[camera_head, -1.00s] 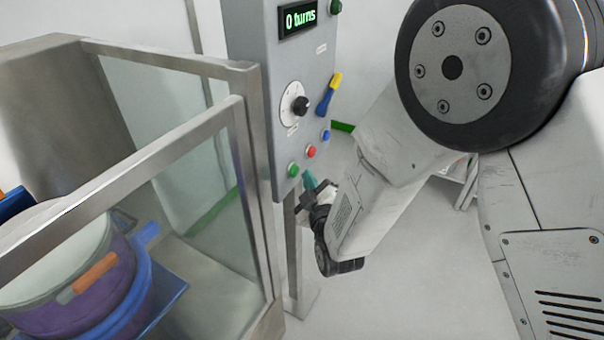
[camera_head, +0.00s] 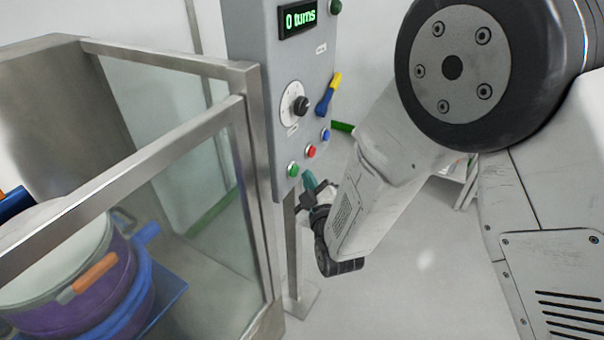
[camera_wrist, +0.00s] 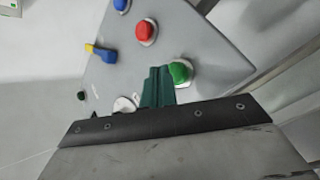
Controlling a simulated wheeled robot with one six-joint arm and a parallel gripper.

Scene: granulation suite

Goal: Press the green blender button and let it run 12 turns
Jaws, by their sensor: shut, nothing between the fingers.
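The green button (camera_head: 293,170) is at the lower left of the grey control panel (camera_head: 262,75). It also shows in the wrist view (camera_wrist: 180,72), just right of the fingertips. My gripper (camera_head: 309,181) is shut and empty, its teal fingers (camera_wrist: 157,86) close to the panel beside the green button. I cannot tell whether the fingers touch anything. A purple drum (camera_head: 75,290) with blue and orange parts sits inside the glazed metal enclosure at the left.
A red button (camera_head: 311,151) and a blue button (camera_head: 326,134) are near the green one. Above are a black knob (camera_head: 301,105) and a yellow-and-blue lever (camera_head: 328,95). The metal guard frame (camera_head: 200,62) stands left of the panel.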

